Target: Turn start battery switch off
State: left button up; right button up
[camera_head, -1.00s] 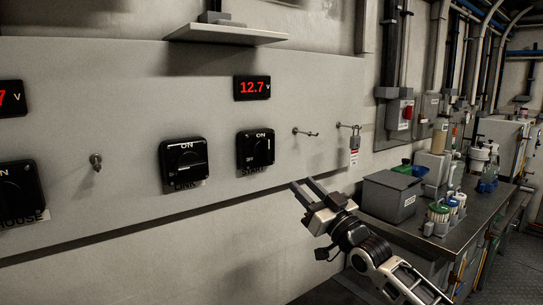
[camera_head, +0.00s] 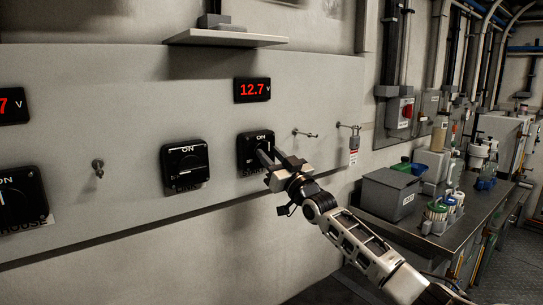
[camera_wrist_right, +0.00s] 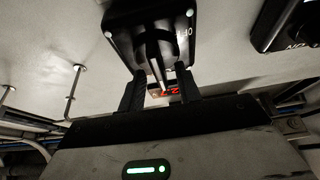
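The start battery switch (camera_head: 252,142) is a black square panel switch with "ON" at its top; its label is partly covered by my gripper. It also shows in the right wrist view (camera_wrist_right: 119,37), with a dark raised knob (camera_wrist_right: 156,52) and "OFF" lettering at its side. My right gripper (camera_head: 271,155) is at the lower part of this switch. In the right wrist view its two dark fingers (camera_wrist_right: 159,90) are apart, one to each side of the knob's near end. I cannot tell whether they touch it. My left gripper is not in view.
The link switch (camera_head: 184,163) is left of the start switch, and the house switch (camera_head: 22,197) farther left. A red 12.7 V display (camera_head: 252,90) hangs above. Hooks (camera_head: 305,133) and a padlock with a tag (camera_head: 354,141) are to the right. A bench (camera_head: 455,235) stands at right.

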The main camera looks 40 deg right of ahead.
grip_shut()
